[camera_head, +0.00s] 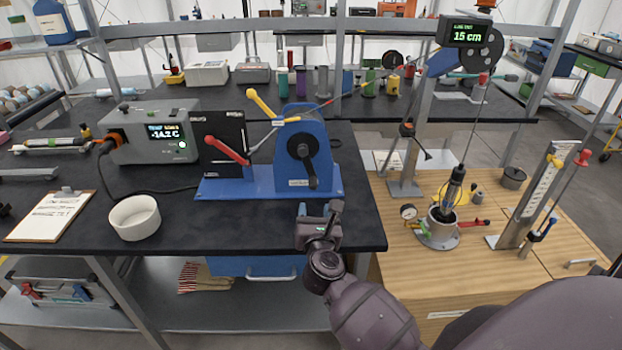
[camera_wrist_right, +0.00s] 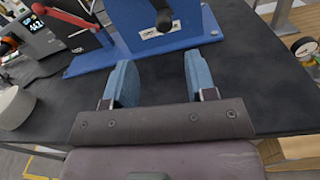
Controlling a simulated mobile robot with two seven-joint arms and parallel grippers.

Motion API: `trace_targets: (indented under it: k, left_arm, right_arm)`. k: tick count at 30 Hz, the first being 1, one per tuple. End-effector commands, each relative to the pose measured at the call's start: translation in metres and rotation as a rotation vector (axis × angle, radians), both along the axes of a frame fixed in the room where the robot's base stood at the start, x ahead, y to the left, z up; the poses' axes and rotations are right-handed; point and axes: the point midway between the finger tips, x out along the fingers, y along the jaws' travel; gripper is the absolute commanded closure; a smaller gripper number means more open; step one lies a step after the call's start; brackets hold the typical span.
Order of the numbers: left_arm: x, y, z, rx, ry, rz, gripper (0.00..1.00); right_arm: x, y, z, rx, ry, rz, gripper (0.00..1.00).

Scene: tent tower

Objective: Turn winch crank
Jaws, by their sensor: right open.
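The blue winch (camera_head: 292,140) stands on a blue base plate (camera_head: 225,188) on the dark bench. Its black crank (camera_head: 309,158) is on the front face, with the arm hanging down and a dark handle at the lower end. The crank's lower end (camera_wrist_right: 163,18) also shows at the top of the right wrist view. My right gripper (camera_head: 320,212) is over the bench's front edge, in front of and below the crank. Its two blue-padded fingers (camera_wrist_right: 159,82) are apart, with nothing between them. It does not touch the crank. My left gripper is not in view.
A red lever (camera_head: 226,150) and a yellow lever (camera_head: 262,103) stand left of the crank. A display box (camera_head: 155,135), white bowl (camera_head: 135,218) and clipboard (camera_head: 50,215) are further left. A wooden table (camera_head: 460,275) with instruments is at right. The bench before the winch is clear.

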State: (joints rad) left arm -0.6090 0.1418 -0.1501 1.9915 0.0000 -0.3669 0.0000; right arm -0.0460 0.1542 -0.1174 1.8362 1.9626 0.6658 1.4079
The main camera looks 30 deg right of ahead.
Motion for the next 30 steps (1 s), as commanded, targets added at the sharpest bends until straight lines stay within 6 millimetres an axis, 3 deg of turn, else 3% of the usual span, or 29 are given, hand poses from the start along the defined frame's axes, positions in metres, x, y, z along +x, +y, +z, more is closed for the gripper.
trace_targets:
  k: [8,21,30]
  left_arm:
    - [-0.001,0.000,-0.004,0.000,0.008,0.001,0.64]
    - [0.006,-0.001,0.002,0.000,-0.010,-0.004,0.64]
    - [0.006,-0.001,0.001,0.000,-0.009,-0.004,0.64]
  right_arm:
    - [0.015,-0.013,0.000,0.024,-0.013,-0.020,0.49]
    - [0.076,-0.048,0.000,0.023,-0.012,-0.020,0.49]
    - [0.092,-0.057,0.000,0.025,-0.013,-0.021,0.49]
